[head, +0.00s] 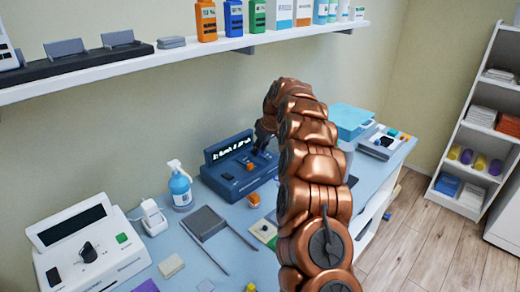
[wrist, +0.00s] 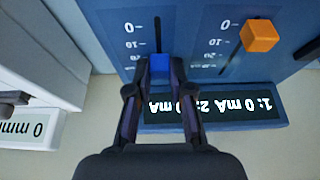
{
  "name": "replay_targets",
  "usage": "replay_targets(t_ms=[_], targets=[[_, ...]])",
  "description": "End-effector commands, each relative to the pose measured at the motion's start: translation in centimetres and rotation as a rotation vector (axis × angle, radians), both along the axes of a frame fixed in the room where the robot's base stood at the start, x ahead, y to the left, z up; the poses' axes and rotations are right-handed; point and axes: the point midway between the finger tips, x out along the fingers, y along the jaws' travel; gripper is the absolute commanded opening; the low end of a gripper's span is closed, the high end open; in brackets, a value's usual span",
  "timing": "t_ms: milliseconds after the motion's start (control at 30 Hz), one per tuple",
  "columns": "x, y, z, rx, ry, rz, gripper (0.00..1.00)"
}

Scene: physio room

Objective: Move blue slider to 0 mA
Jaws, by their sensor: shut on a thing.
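The blue control unit (head: 228,185) stands on the table against the wall; its face (wrist: 190,45) fills the upper wrist view. Its blue slider (wrist: 159,70) sits low on a vertical slot, near the display end, away from the 0 mark. My gripper (wrist: 159,80) is shut on this slider, with a finger on each side. The orange slider (wrist: 259,36) is on the neighbouring slot, close to its 0 mark. The display (wrist: 235,107) appears upside down, reading "1: 0 mA" and "2:" with a value partly hidden by my finger. In the head view my arm covers the unit's right side.
A teal box (head: 350,120) is behind my arm on the right. A loaded wall shelf (head: 180,62) runs above.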

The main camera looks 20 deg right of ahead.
Motion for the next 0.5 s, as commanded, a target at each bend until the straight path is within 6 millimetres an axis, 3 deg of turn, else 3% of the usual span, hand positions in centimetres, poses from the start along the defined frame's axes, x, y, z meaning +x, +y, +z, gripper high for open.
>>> replay_targets(t_ms=[100,500], targets=[[0.0,0.02,0.01,0.0,0.0,0.0,0.0],[-0.01,0.03,0.01,0.0,0.0,0.0,0.0]])
